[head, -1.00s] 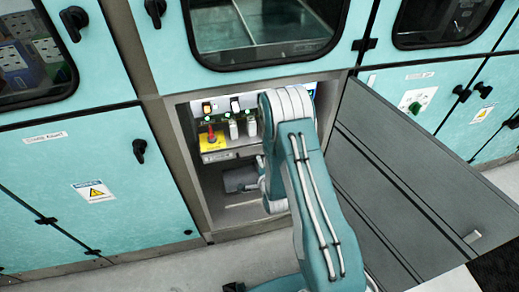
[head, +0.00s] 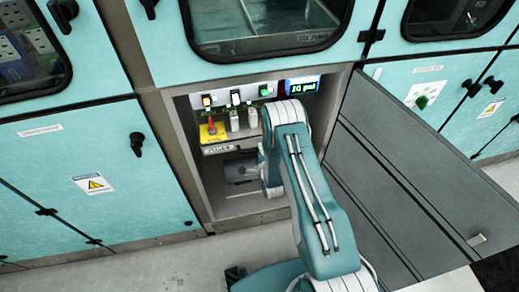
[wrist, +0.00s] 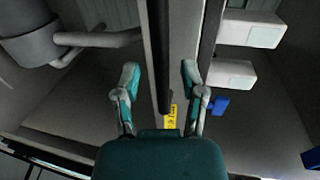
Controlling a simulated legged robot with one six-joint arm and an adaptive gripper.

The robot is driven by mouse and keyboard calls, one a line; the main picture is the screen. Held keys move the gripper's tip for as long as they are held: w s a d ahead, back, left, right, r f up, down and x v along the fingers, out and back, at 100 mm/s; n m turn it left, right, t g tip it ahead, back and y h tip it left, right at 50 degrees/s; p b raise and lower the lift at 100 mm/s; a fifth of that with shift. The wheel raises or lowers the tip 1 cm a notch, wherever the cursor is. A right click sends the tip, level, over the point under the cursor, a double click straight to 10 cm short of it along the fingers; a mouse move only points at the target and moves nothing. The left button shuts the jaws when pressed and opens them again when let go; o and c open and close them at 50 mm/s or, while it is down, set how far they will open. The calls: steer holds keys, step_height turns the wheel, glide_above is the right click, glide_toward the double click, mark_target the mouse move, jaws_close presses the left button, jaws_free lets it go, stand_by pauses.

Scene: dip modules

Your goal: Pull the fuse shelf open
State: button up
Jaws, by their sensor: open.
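The fuse shelf (head: 222,148) is a grey ledge with a lettered front edge, inside the open cabinet bay in the head view. In the wrist view its edge runs up the picture, with a dark bar like a handle (wrist: 161,60) along it and a small yellow label (wrist: 172,117). My gripper (wrist: 160,82) is open, one finger on each side of the bar. A gap shows on both sides, and I see no clear contact. In the head view my arm's end hides the gripper and the right part of the shelf.
A yellow plate with a red knob (head: 211,130) and pale upright parts sit above the shelf edge. A lit display (head: 302,86) is at the upper right. A dark rounded fixture (head: 240,170) is below.

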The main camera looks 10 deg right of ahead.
steer(key=shift+w+a+f, duration=0.1)
steer(key=shift+w+f, duration=0.05)
steer(key=shift+w, duration=0.5)
jaws_close()
steer(key=shift+s, duration=0.1)
